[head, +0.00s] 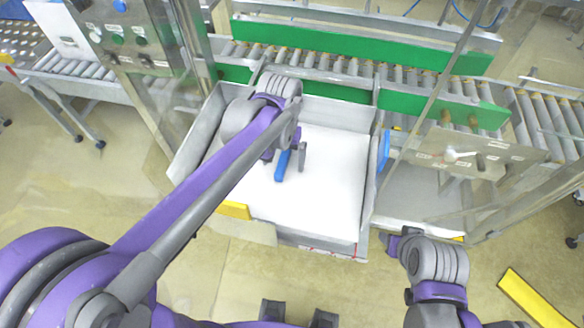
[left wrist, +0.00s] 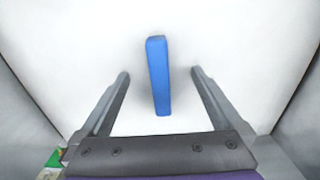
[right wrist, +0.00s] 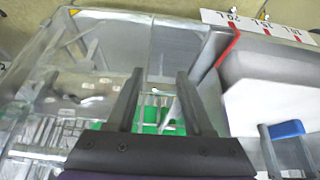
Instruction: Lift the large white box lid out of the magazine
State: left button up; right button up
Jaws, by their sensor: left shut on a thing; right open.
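The large white box lid (head: 325,190) lies face up inside the grey-walled magazine (head: 193,140). A blue handle (head: 283,165) stands up from its middle; it also shows in the left wrist view (left wrist: 158,75). My left gripper (head: 291,158) is over the lid, shut on the handle. In the left wrist view its fingers (left wrist: 160,82) stand on either side of the handle, with gaps showing beside it. My right gripper (head: 396,245) is open and empty, outside the magazine's right front corner. The left arm hides the lid's left part.
A roller conveyor (head: 345,66) with green side guards (head: 300,55) runs behind the magazine. A clear-walled frame with a control panel (head: 480,155) stands at right, another panel (head: 130,35) at left. A yellow bar (head: 540,297) lies on the floor at lower right.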

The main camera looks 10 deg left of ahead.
pick_arm(q)
jog(key=shift+s+f, duration=0.3)
jog(key=shift+f, duration=0.3)
pick_arm(e)
jog(key=shift+f, duration=0.15)
pick_arm(q)
jog(key=shift+r, duration=0.35)
jog(key=shift+w+r+p, duration=0.2)
jog(key=shift+r+p, duration=0.2)
jog(key=shift+r, duration=0.05)
jog(key=shift+w+r+p, duration=0.2)
jog(key=shift+r+p, duration=0.2)
jog(key=shift+r, duration=0.05)
grip_shut()
notch_tip(320, 180, up, 6)
jog(key=p, duration=0.3)
jog(key=shift+w+r, duration=0.1)
jog(key=shift+r, duration=0.1)
notch_tip(320, 180, up, 2)
jog(key=shift+r, duration=0.15)
notch_tip(320, 180, up, 8)
pick_arm(e)
jog(key=w+r, duration=0.4)
jog(key=r, duration=0.3)
jog(key=shift+t, duration=0.4)
jog(key=shift+w+r, duration=0.1)
